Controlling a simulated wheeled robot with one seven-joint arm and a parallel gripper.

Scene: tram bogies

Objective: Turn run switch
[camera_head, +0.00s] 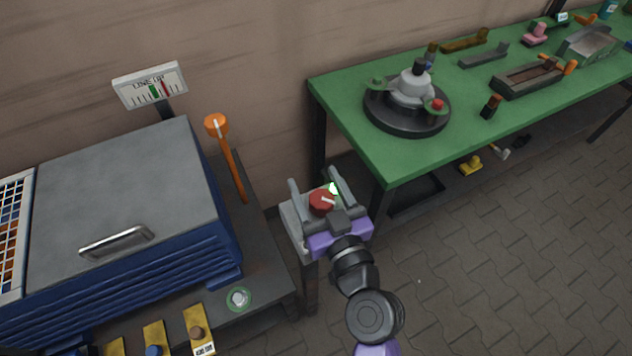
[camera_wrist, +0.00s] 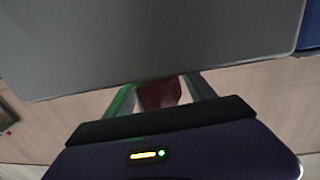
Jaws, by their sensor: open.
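The run switch is a red knob (camera_head: 321,201) with a pale pointer mark, on a grey box (camera_head: 299,232) on a post between the cabinet and the green table. A small green lamp (camera_head: 335,188) glows beside the knob. My gripper (camera_head: 315,181) is open, with one finger on each side of the knob in the head view. Whether the fingers touch it, I cannot tell. In the wrist view a dark red piece (camera_wrist: 162,94), likely the knob, shows between my fingers. A large grey surface covers the upper part of that view and hides the rest.
A blue cabinet (camera_head: 150,270) with a grey lid stands at left. An orange-topped lever (camera_head: 228,160) and a gauge (camera_head: 150,86) rise beside it. The green table (camera_head: 400,155) at right carries a round fixture (camera_head: 408,105) and several parts. The paved floor at lower right is clear.

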